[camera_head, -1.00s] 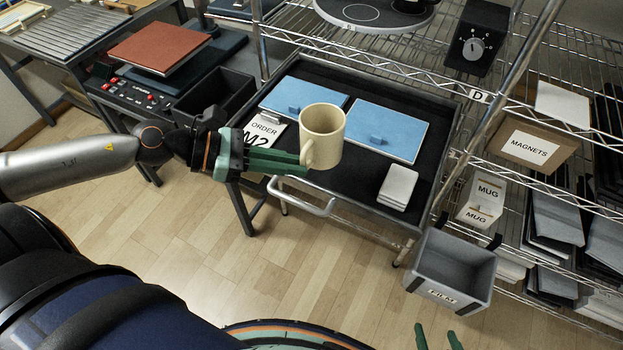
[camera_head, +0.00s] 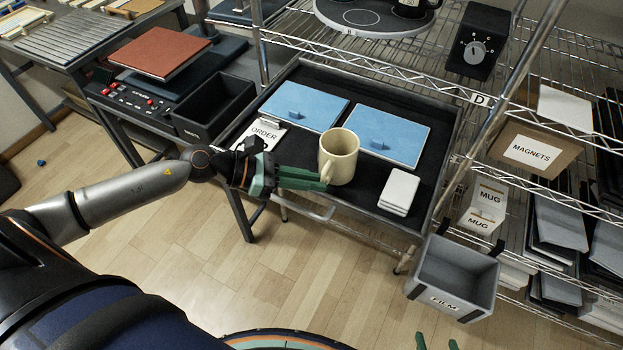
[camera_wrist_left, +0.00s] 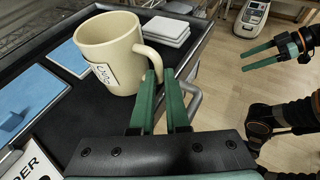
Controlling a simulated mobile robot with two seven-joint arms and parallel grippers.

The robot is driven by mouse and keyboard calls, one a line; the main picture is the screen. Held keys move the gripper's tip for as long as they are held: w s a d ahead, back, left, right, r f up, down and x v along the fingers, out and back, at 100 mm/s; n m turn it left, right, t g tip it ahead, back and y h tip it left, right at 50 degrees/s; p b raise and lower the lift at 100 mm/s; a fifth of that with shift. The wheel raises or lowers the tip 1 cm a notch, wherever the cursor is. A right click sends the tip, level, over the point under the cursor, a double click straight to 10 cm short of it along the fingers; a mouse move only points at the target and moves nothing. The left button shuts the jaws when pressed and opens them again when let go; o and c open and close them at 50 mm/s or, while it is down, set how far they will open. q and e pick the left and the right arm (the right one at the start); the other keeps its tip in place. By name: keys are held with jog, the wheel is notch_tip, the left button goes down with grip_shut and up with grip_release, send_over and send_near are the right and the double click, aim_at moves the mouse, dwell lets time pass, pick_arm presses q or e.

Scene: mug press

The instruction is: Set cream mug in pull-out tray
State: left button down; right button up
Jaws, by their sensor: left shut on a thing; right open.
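The cream mug (camera_head: 341,158) is upright at the front middle of the black pull-out tray (camera_head: 300,206). In the left wrist view the mug (camera_wrist_left: 112,50) shows a small label on its side. My left gripper (camera_head: 322,180) reaches in over the tray's front edge and is shut on the mug's handle; its green fingers (camera_wrist_left: 162,85) clasp the handle in the left wrist view. I cannot tell whether the mug's base touches the tray floor. My right gripper (camera_head: 437,342) shows only its fingertips at the bottom of the head view, apart and empty; it also shows in the left wrist view (camera_wrist_left: 262,58).
Two blue panels (camera_head: 305,106) (camera_head: 400,137) lie at the tray's back. White coasters (camera_head: 399,191) sit right of the mug and an order card (camera_head: 262,136) lies at the left. A grey film bin (camera_head: 455,275) hangs front right. Wire shelving rises behind.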

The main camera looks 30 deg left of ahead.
pick_arm(q)
jog(key=shift+f, duration=0.15)
jog(key=c, duration=0.9)
grip_release()
jog(key=shift+v, duration=6.1)
